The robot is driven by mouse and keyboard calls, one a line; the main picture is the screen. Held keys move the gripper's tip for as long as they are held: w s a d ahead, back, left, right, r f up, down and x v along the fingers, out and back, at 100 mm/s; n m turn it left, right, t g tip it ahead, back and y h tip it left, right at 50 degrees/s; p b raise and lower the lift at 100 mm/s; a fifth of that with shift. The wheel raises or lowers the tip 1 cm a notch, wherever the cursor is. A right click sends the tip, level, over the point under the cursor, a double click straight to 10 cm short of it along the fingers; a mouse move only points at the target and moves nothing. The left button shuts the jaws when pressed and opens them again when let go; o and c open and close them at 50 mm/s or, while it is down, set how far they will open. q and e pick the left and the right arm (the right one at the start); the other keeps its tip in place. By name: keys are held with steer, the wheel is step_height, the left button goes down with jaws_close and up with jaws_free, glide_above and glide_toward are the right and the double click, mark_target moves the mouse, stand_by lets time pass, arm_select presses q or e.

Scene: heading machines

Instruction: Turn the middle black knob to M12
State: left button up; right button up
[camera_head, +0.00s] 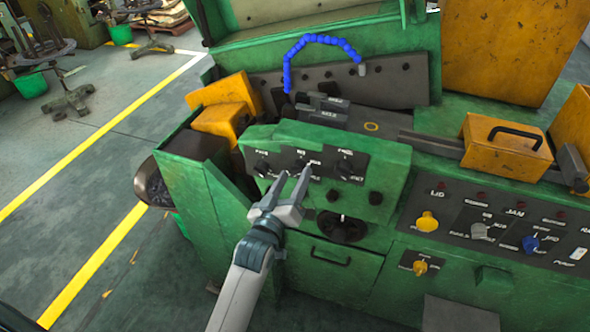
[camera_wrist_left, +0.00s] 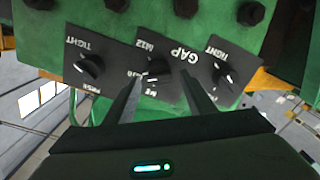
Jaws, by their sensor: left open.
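The middle black knob (camera_wrist_left: 157,68) sits on a dark label plate between two similar knobs, the TIGHT knobs at left (camera_wrist_left: 90,67) and right (camera_wrist_left: 224,72). An M12 label (camera_wrist_left: 146,46) is printed beside the middle knob on the side away from my gripper. Where the knob points is hard to read. In the head view the middle knob (camera_head: 301,163) is on the green control box (camera_head: 390,160). My left gripper (camera_head: 294,177) is open, its fingers reaching toward the knob from below. In the wrist view the fingertips (camera_wrist_left: 159,78) lie either side of the knob; contact cannot be told.
More black knobs (camera_head: 334,194) and a dark round dial (camera_head: 342,228) sit below the plate. A panel with a yellow knob (camera_head: 427,222) and a blue knob (camera_head: 531,243) is at right. A blue hose (camera_head: 316,40) arches behind. Open floor lies left.

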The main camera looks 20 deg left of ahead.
arm_select(q)
steer(key=shift+w, duration=0.8)
steer(key=c, duration=1)
steer(key=shift+c, duration=0.2)
steer(key=shift+m, duration=0.3)
steer(key=m, duration=0.5)
steer(key=shift+d, duration=0.1)
steer(key=m, duration=0.6)
steer(key=shift+d, duration=0.1)
steer(key=shift+m, duration=0.3)
